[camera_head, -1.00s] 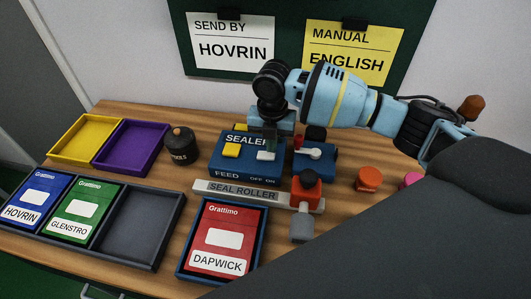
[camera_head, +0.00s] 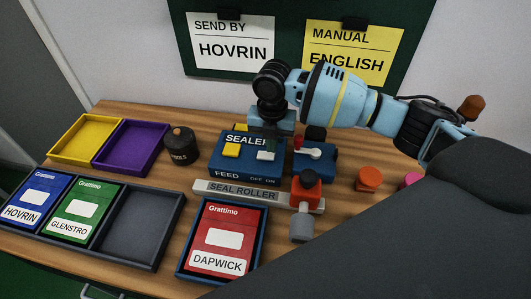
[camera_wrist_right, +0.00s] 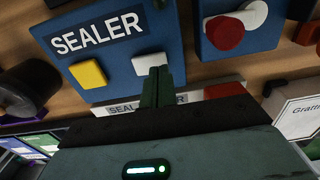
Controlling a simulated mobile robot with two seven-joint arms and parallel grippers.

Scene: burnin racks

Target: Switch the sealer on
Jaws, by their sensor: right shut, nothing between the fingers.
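The sealer (camera_head: 240,168) is a blue box on the wooden table, marked SEALER, FEED and OFF ON. It carries a yellow button (camera_head: 231,150) and a white rocker switch (camera_head: 265,156) to its right. The wrist view shows the sealer (camera_wrist_right: 112,75), the yellow button (camera_wrist_right: 88,74) and the white switch (camera_wrist_right: 148,65). My right gripper (camera_head: 270,143) points down over the switch side of the sealer, its fingers shut and empty. In the wrist view its fingertips (camera_wrist_right: 157,75) overlap the switch's right part; whether they touch it I cannot tell. My left gripper is out of view.
A second blue box (camera_head: 318,165) with a white lever and red knob stands close right of the sealer. The seal roller bar (camera_head: 235,191) lies in front. A dark TOOLS pot (camera_head: 181,145) stands left. A red DAPWICK box (camera_head: 219,240) sits in the blue-edged tray in front.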

